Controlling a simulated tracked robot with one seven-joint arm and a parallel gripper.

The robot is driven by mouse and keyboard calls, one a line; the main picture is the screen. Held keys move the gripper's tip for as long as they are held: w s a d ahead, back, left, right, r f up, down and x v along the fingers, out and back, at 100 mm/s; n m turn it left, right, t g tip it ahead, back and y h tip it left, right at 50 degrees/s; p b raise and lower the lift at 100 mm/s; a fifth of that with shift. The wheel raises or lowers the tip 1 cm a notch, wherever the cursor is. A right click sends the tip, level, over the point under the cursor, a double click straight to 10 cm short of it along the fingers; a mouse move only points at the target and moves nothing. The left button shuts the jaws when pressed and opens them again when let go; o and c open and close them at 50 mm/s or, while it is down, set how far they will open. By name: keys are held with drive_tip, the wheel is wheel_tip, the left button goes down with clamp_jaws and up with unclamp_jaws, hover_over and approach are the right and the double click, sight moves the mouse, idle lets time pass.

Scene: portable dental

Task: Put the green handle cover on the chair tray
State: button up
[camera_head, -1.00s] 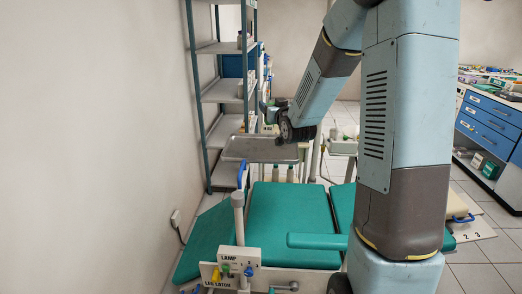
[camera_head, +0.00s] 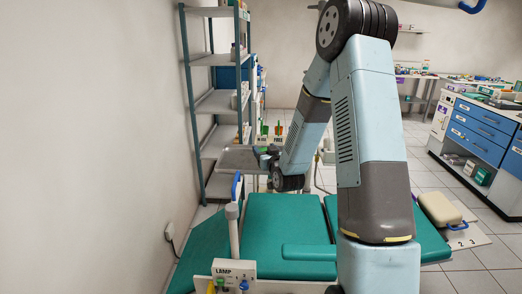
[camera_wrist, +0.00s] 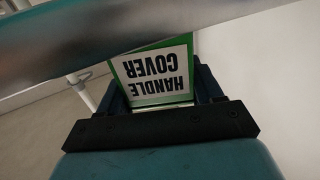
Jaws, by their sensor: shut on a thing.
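The green handle cover (camera_wrist: 122,72) shows in the wrist view, with a white label reading HANDLE COVER upside down. My gripper (camera_wrist: 155,80) is shut on it, a dark finger on each side. In the head view my gripper (camera_head: 264,158) is at the right end of the grey metal chair tray (camera_head: 236,159), partly hidden by my own wrist and forearm. In the wrist view a grey metal edge, likely the tray (camera_wrist: 120,38), crosses the top in front of the cover. I cannot tell whether the cover touches the tray.
A grey shelf rack (camera_head: 215,105) stands against the left wall, behind the tray. The green chair (camera_head: 285,222) with its blue-topped post (camera_head: 235,190) lies in front. A blue drawer cabinet (camera_head: 480,135) is at the right. The floor between chair and cabinet looks mostly clear.

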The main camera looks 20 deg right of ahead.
sight(262, 149)
drive_tip(key=shift+w, duration=0.4)
drive_tip(key=shift+w+a+f, duration=0.1)
drive_tip(key=shift+w+f, duration=0.25)
drive_tip(key=shift+w, duration=0.45)
drive_tip(key=shift+w+a+f, duration=0.1)
drive_tip(key=shift+w+f, duration=0.2)
drive_tip(key=shift+w, duration=0.5)
drive_tip(key=o, duration=1)
